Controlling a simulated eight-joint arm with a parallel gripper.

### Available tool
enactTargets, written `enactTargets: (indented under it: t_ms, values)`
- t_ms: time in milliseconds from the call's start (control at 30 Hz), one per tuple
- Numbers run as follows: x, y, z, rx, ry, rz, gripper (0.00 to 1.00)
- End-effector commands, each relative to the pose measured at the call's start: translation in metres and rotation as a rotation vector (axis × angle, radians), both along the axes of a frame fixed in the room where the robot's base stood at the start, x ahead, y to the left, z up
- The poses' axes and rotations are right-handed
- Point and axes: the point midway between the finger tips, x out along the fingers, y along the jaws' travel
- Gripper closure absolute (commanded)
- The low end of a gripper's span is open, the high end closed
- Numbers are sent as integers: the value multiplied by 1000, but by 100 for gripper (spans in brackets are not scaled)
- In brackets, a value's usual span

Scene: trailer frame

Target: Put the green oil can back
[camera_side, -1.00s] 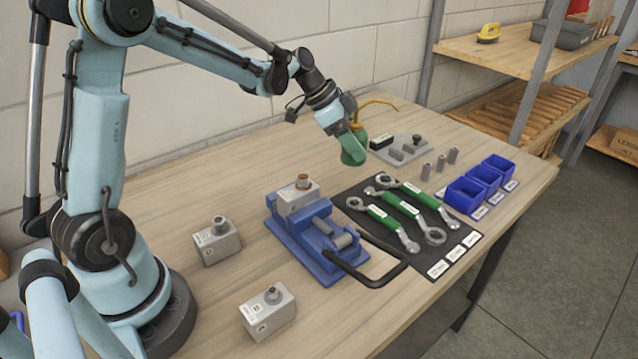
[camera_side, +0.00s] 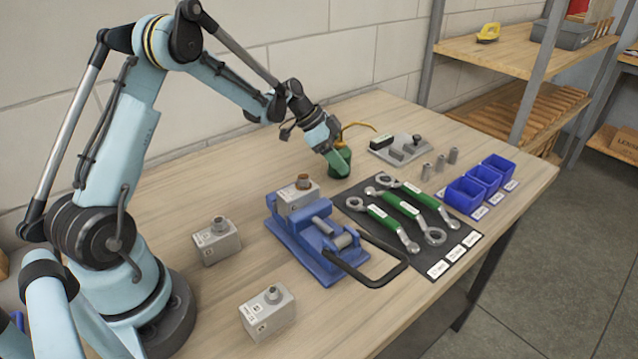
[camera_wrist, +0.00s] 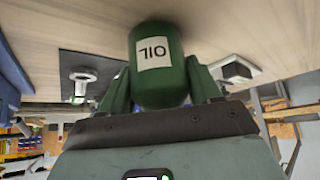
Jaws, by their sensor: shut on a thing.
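The green oil can (camera_side: 338,164) with its thin yellow spout is at the back of the workbench, behind the blue vise. In the wrist view the can (camera_wrist: 160,85) shows a white label reading OIL, upside down in the picture. My gripper (camera_side: 342,160) is shut on the can, with a green finger on each side of it. My gripper also shows in the wrist view (camera_wrist: 160,88). The can is upright, low at the bench top; I cannot tell whether its base touches the wood.
A blue vise (camera_side: 312,240) holds a grey block in front of the can. A black mat (camera_side: 388,231) with green-handled wrenches lies to its right. A grey plate with parts (camera_side: 402,151) and blue bins (camera_side: 466,196) are farther right. Grey blocks (camera_side: 217,241) stand at left.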

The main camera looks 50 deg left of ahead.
Motion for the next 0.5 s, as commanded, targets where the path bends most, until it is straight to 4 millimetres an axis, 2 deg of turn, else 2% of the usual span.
enactTargets:
  t_ms: [267,300,433,500]
  values:
    - [0,0,-3,-1,-1,0,73]
    - [0,0,-3,0,0,0,33]
    - [0,0,-3,0,0,0,13]
    - [0,0,-3,0,0,0,12]
